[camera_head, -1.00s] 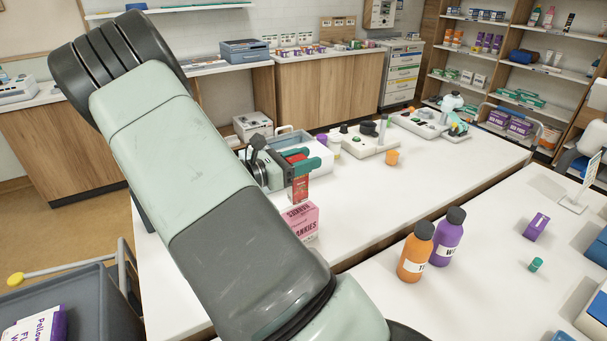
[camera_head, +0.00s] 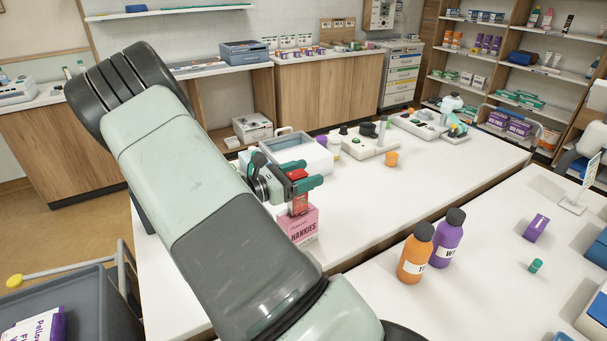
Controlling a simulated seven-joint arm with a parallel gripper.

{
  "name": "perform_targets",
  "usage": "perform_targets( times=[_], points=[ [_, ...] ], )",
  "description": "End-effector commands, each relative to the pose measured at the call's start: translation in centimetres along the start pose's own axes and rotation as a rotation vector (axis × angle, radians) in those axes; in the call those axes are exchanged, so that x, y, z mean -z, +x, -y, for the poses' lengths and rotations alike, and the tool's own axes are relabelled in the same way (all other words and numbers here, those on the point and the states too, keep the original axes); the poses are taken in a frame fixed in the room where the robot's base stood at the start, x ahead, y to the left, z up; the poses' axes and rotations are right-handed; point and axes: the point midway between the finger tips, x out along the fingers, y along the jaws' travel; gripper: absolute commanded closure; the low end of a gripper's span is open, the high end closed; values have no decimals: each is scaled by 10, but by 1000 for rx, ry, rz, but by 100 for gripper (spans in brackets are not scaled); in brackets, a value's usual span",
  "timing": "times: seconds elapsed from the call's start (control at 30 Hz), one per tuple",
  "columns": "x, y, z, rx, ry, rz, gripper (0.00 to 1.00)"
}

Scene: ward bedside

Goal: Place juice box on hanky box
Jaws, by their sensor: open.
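Behind my gripper stand a white and grey bin (camera_head: 301,153) and a white bottle (camera_head: 333,148). An orange bottle (camera_head: 415,254) and a purple bottle (camera_head: 447,238) stand on the nearer table. The white table right of the hanky box is clear.

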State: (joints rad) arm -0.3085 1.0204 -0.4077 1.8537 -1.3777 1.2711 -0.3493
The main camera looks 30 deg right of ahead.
Motion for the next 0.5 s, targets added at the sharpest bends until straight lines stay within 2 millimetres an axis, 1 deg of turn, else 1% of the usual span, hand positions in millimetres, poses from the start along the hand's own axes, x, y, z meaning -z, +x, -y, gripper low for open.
perform_targets(
  times=[0.13,0.17,0.27,0.5],
  points=[
    [-4,0,0,0,1,0,30],
    [-3,-3,0,-2,0,-1,30],
    [-3,-17,-1,-4,0,-1,30],
    [-3,-69,-1,-4,0,-1,30]
  ],
)
